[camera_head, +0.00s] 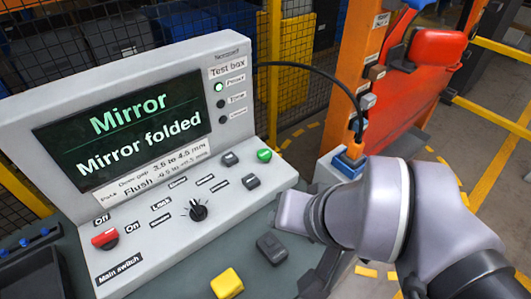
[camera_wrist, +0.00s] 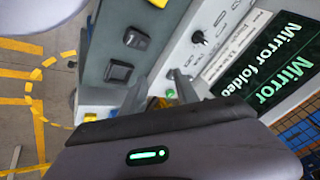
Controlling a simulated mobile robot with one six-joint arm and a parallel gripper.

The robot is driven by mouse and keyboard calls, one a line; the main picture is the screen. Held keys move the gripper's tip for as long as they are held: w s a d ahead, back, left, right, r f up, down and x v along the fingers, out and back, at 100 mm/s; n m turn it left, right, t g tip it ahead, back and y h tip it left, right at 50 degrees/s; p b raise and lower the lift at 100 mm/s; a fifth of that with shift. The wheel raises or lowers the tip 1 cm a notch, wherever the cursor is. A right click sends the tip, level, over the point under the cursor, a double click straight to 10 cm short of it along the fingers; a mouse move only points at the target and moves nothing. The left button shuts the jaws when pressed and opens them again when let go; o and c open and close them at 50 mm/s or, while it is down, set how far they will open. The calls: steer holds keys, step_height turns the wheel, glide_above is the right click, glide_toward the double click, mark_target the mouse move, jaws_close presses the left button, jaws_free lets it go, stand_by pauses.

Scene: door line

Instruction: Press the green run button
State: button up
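The green button (camera_head: 264,155) sits at the upper right of the sloped panel of the grey test box (camera_head: 240,205), beside two dark square buttons. In the wrist view the green button (camera_wrist: 170,93) shows between the two fingers of my gripper (camera_wrist: 160,88), closer to the right one. The fingers are apart with nothing held, and they look short of the button. In the head view my arm comes in from the right and its end is right of and in front of the button; the fingertips cannot be made out there.
The screen (camera_head: 125,125) reads "Mirror" and "Mirror folded". A red main switch (camera_head: 105,239) and a black rotary knob (camera_head: 198,209) are on the panel. A yellow block (camera_head: 227,283) and a dark block (camera_head: 271,247) lie on the bench. A black cable (camera_head: 330,78) arches behind, near an orange post.

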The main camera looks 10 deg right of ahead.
jaws_close()
stand_by(1.5)
